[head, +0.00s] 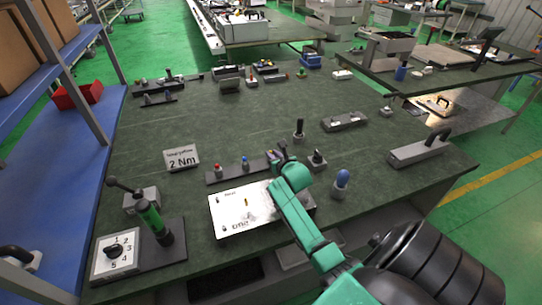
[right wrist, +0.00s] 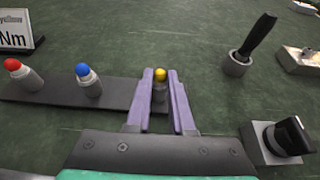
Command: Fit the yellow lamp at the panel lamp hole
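The yellow lamp (right wrist: 160,76) has a small yellow bulb on a grey body and stands at the right end of the dark lamp rack (right wrist: 120,98). My right gripper (right wrist: 160,84) has its two purple fingers close on either side of the lamp body, with hardly any gap. They partly hide the body. In the head view my green right gripper (head: 277,157) is at the rack's right end and hides the lamp. The white panel (head: 235,218) lies in front of the rack, partly behind my arm; its lamp hole is too small to make out. My left gripper is not in view.
A red lamp (right wrist: 14,66) and a blue lamp (right wrist: 83,72) stand in the same rack. A black-handled switch (right wrist: 284,138) and an upright black-handled part (right wrist: 250,48) stand to the right.

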